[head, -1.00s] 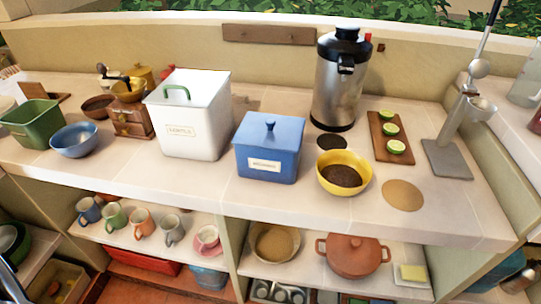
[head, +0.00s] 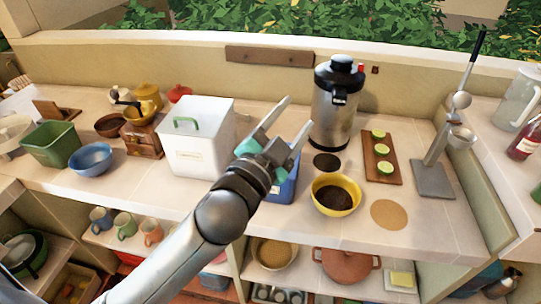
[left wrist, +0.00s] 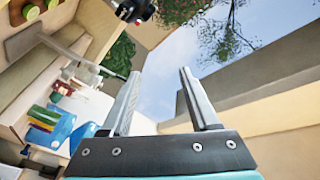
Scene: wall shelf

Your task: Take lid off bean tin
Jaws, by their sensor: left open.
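Two labelled tins stand on the counter, and I cannot read which one is the bean tin. The blue tin (head: 288,188) is mostly hidden behind my left gripper and arm; its lid and knob are covered from view. The white tin (head: 196,160) stands left of it, with a green handle (head: 186,122) on its top. My left gripper (head: 297,113) is open and empty, in front of the blue tin in the head view, fingers pointing up and right. In the left wrist view its fingers (left wrist: 158,95) are apart with nothing between them. My right gripper is not in view.
A steel urn (head: 335,110) stands behind and right of the gripper. A yellow bowl (head: 335,195), a board with lime halves (head: 383,165) and a grey stand (head: 433,180) are to the right. A wooden grinder (head: 142,140) and a blue bowl (head: 91,160) are left.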

